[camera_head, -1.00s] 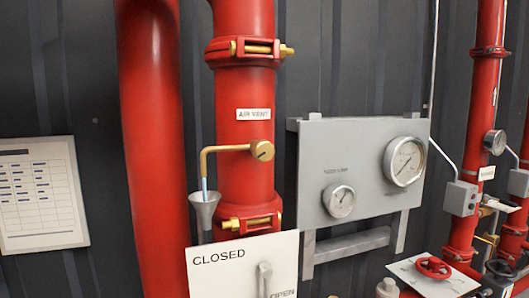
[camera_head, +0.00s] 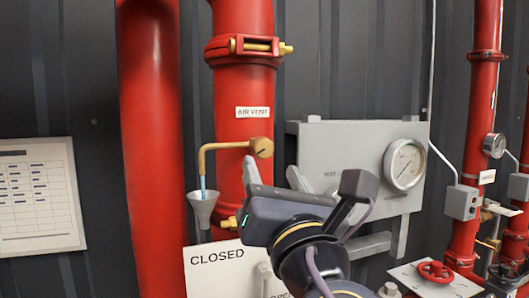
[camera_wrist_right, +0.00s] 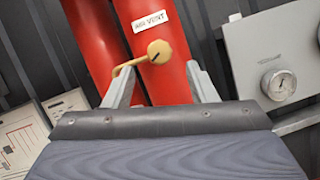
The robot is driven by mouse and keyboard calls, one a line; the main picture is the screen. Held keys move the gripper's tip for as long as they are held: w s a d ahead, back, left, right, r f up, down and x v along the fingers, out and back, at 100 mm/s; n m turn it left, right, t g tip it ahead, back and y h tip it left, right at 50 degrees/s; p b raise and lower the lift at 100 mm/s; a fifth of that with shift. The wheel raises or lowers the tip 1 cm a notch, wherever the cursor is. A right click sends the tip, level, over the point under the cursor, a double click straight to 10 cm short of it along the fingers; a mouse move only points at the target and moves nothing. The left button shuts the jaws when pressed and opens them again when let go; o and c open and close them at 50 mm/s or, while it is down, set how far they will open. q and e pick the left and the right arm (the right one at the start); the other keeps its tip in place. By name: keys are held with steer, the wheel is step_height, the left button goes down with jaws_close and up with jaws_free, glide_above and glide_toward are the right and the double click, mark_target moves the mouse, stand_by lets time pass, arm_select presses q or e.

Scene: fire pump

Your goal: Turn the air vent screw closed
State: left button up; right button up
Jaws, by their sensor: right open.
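The brass air vent screw (camera_head: 262,147) is a round slotted knob at the end of a bent brass pipe (camera_head: 222,147), on the red pipe below the "AIR VENT" label (camera_head: 253,112). A thin bluish stream runs from the brass pipe's end into a grey funnel (camera_head: 203,207). My right gripper (camera_head: 272,174) is open, just below and in front of the screw. In the right wrist view the screw (camera_wrist_right: 159,51) lies beyond and between the two grey fingers (camera_wrist_right: 162,85), and looks untouched. My left gripper is not in view.
A grey gauge panel (camera_head: 375,140) stands to the right of the pipe, partly behind my right gripper. A white "CLOSED" sign (camera_head: 215,270) with a lever is below. A red handwheel (camera_head: 436,271) is at lower right. A paper chart (camera_head: 40,195) hangs at left.

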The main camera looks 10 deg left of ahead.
mark_target(264, 152)
steer(key=p+x, duration=0.3)
steer(key=x, duration=0.4)
steer(key=shift+w+a+r, duration=0.1)
steer(key=shift+w+r, duration=0.15)
steer(key=shift+c, duration=0.4)
steer(key=c, duration=0.9)
